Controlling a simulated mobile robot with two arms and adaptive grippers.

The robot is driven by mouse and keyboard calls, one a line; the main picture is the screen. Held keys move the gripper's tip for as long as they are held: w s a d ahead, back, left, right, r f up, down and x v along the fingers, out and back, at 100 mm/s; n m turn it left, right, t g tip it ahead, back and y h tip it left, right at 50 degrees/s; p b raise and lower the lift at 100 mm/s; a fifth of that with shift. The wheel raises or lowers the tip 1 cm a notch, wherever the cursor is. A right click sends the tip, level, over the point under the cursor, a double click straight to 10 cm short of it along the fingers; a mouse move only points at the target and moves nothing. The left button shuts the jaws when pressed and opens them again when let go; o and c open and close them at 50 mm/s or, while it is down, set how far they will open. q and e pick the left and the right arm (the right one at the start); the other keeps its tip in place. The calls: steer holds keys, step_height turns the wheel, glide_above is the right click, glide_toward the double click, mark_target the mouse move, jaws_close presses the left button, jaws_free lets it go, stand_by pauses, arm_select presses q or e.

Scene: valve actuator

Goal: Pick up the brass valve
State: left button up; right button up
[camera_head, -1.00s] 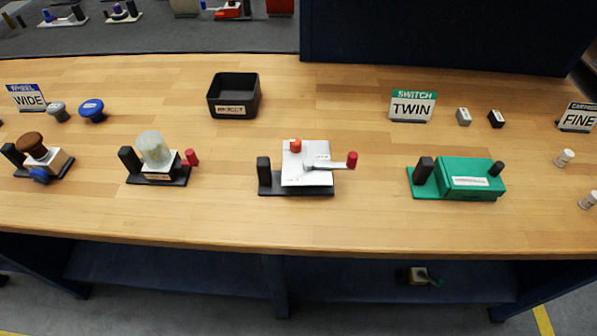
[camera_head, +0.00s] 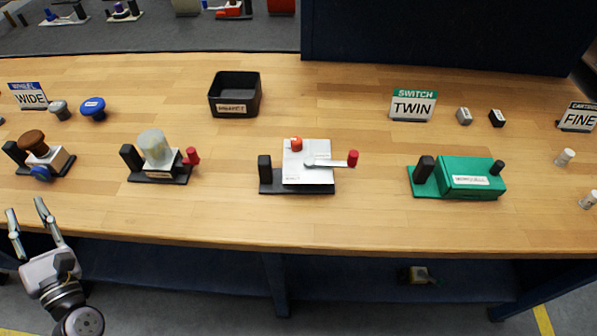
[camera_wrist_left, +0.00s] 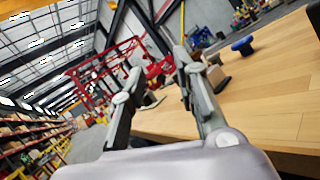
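No thing in view is plainly a brass valve. A small, dark and tan object (camera_head: 418,275), too small to identify, sits low under the bench to the right. On the bench at far left is a device with a brown knob (camera_head: 33,140), a pale body and a blue handwheel. My left gripper (camera_head: 27,208) is open and empty, in front of the bench's front edge at lower left, fingers pointing up. Its spread fingers also show in the left wrist view (camera_wrist_left: 157,65), with nothing between them. My right gripper is not in view.
The wooden bench (camera_head: 320,225) holds a clear-domed device (camera_head: 155,150), a white device with a red-tipped lever (camera_head: 308,165) and a green device (camera_head: 472,178). Behind them are a black bin (camera_head: 235,95), signs and loose knobs. The bench's front strip is clear.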

arm_select(q)
steer(key=w+d+r+m+t+h, duration=0.2)
steer(key=d+r+m+t, duration=0.3)
steer(key=r, duration=0.4)
steer(key=n+g+h, duration=0.3)
steer(key=h, duration=0.5)
glide_toward(265, 174)
steer(key=a+r, duration=0.1)
steer(key=a, duration=0.2)
steer(key=a+r, duration=0.1)
steer(key=a, duration=0.3)
steer(key=a+r, duration=0.1)
steer(key=a, duration=0.3)
steer(key=shift+w+a+r, duration=0.2)
steer(key=shift+w+r, duration=0.15)
steer(key=shift+w, duration=0.05)
steer(key=d+h, duration=0.1)
steer(key=d, duration=0.2)
steer(key=d+f+h, duration=0.1)
steer(key=d, duration=0.2)
steer(key=s+d+f+g+h, duration=0.1)
steer(key=d, duration=0.2)
steer(key=shift+d+f, duration=0.2)
steer(key=shift+d, duration=0.1)
steer(key=w, duration=0.4)
steer(key=shift+w, duration=0.4)
steer(key=w, duration=0.7)
steer(key=shift+a+f, duration=0.1)
steer(key=shift+a, duration=0.1)
steer(key=shift+s, duration=0.1)
